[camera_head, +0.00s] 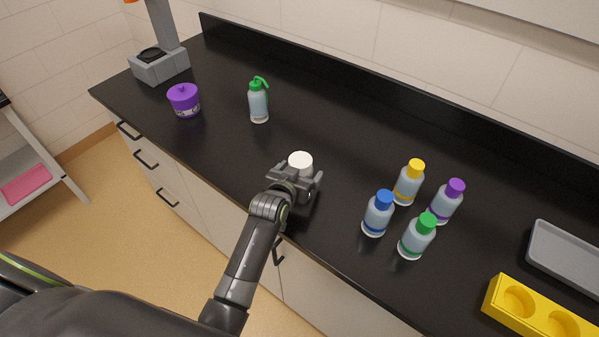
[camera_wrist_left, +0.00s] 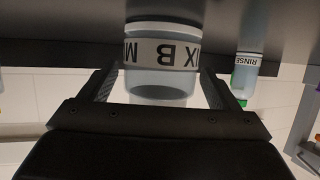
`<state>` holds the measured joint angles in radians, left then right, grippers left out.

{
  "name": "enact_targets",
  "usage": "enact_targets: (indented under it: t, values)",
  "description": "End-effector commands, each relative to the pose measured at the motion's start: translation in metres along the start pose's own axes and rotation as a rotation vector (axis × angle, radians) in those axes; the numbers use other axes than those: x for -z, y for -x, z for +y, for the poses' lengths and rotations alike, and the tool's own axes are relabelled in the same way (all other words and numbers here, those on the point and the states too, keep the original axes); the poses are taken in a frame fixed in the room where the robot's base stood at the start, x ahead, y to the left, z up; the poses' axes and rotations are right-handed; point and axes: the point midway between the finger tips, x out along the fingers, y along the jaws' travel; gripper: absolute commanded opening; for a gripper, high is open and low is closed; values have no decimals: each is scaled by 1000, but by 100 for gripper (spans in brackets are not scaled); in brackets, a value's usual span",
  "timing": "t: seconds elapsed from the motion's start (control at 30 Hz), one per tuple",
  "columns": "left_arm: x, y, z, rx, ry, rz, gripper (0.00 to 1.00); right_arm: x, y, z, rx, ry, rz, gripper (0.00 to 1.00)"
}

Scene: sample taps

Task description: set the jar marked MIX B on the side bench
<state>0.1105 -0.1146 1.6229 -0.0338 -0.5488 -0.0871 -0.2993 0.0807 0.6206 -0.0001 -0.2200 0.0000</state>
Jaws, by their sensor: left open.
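The jar marked MIX B (camera_head: 300,161) has a white lid and stands on the black counter (camera_head: 220,150) near its front edge. In the left wrist view the jar (camera_wrist_left: 162,88) appears upside down, its MIX B label facing the camera. My left gripper (camera_head: 296,178) is open, with one finger on each side of the jar; I cannot tell whether they touch it. A grey rack-like bench (camera_head: 50,163) at the left edge may be the side bench; only part of it shows. My right gripper is not in view.
A purple pot (camera_head: 184,101), a grey device (camera_head: 159,66) and a green-topped RINSE bottle (camera_head: 258,103) stand to the left. Bottles with yellow (camera_head: 408,187), purple (camera_head: 445,204), blue (camera_head: 377,217) and green (camera_head: 417,238) caps stand right, near a yellow holder (camera_head: 540,309) and grey tray (camera_head: 566,262).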

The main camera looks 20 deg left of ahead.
Motion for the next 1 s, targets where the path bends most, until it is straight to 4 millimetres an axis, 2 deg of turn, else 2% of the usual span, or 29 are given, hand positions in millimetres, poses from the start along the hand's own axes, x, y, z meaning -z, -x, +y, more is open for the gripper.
enact_targets:
  t: [0.17, 0.6, 0.8, 1.0]
  values:
    - [3, 16, 0, -1, 2, -3, 83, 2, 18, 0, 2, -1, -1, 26]
    - [4, 82, 0, 0, 3, -3, 83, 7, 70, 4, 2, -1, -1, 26]
    - [3, 108, 0, 0, 2, -2, 83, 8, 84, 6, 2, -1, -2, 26]
    - [1, 119, 0, 0, 0, 0, 83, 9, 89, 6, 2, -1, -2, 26]
